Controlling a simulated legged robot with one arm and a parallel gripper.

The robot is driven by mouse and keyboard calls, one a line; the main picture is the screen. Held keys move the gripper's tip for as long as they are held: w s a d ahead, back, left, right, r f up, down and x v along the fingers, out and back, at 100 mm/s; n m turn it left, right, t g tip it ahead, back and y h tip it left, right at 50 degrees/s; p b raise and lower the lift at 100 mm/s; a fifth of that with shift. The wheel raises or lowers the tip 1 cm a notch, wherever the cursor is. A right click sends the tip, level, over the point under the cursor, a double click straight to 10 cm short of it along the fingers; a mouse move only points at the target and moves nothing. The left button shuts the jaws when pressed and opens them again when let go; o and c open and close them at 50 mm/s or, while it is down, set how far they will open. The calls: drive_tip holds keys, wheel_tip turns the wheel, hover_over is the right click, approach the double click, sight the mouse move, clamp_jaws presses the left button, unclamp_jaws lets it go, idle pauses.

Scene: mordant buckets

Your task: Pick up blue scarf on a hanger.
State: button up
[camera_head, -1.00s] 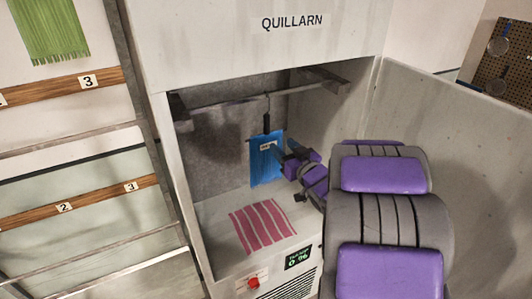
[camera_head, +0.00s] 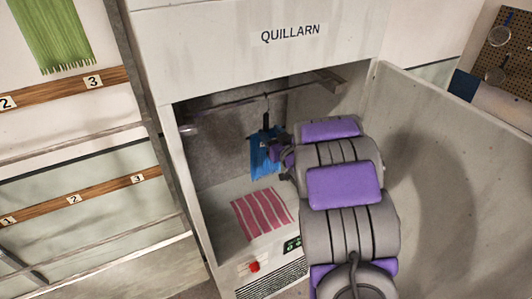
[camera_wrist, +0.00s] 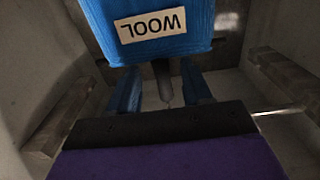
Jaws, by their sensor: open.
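The blue scarf (camera_head: 258,166) hangs on a dark hanger (camera_head: 266,122) from the rail inside the cabinet. In the wrist view the scarf (camera_wrist: 150,54) fills the top, with an upside-down WOOL label. My gripper (camera_head: 276,150) is at the scarf's upper right in the head view, partly hidden by my arm. In the wrist view my gripper (camera_wrist: 160,82) is open, and the hanger's dark stem (camera_wrist: 163,80) shows between its two fingers. I cannot tell whether either finger touches it.
The cabinet rail (camera_head: 225,103) runs above the scarf. A pink striped cloth (camera_head: 262,213) lies on the cabinet floor. The open door (camera_head: 440,170) stands right of my arm. A green scarf (camera_head: 52,35) hangs by numbered rails (camera_head: 60,92) at the left.

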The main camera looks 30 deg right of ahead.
sight(267, 131)
drive_tip(key=shift+w+a, duration=0.1)
drive_tip(key=shift+w, duration=2.6)
drive_tip(key=shift+s, duration=0.1)
drive_tip(key=shift+c, duration=0.4)
drive_tip(key=shift+f, duration=0.15)
clamp_jaws()
